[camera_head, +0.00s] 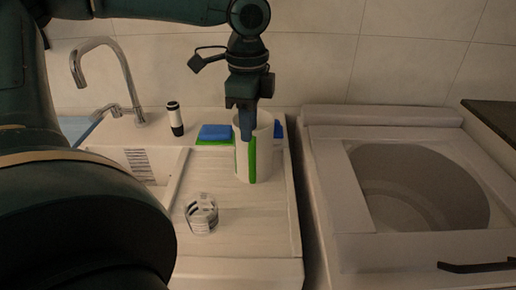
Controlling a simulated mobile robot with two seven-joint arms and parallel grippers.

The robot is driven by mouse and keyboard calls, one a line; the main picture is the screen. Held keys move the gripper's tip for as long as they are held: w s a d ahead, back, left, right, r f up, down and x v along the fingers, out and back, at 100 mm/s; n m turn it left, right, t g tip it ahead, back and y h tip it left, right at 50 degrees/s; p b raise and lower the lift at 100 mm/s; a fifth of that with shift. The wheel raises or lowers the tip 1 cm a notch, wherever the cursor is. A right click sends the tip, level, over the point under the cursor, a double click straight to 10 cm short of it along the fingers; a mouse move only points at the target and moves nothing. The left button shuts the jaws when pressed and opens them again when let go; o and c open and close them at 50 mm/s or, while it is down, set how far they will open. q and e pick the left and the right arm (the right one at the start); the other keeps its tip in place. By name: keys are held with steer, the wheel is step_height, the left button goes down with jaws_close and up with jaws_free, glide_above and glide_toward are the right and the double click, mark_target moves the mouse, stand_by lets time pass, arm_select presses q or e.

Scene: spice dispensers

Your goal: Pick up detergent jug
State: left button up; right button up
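A tall white container with a green stripe (262,155), which I take for the detergent jug, stands upright on the counter beside the sink. My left gripper (247,135) comes down over it from above. Its blue-grey finger overlaps the top of the container in the picture. I see the fingers from one side, so their gap is hidden, and I cannot tell whether they touch the container. My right gripper is not in view.
A blue and green sponge (215,133) lies left of the container. A clear striped glass (201,214) stands nearer. A black and white bottle (175,118) stands by the faucet (122,75). A top-opening washer (340,190) is at right.

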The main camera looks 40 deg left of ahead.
arm_select(q)
step_height(320, 180, down, 5)
steer(key=shift+r, duration=0.2)
steer(key=b, duration=0.1)
glide_above(253, 184)
steer(key=f, duration=0.5)
steer(key=shift+w+a, duration=0.25)
steer(key=shift+a, duration=0.1)
jaws_close()
steer(key=shift+w, duration=0.1)
stand_by(0.7)
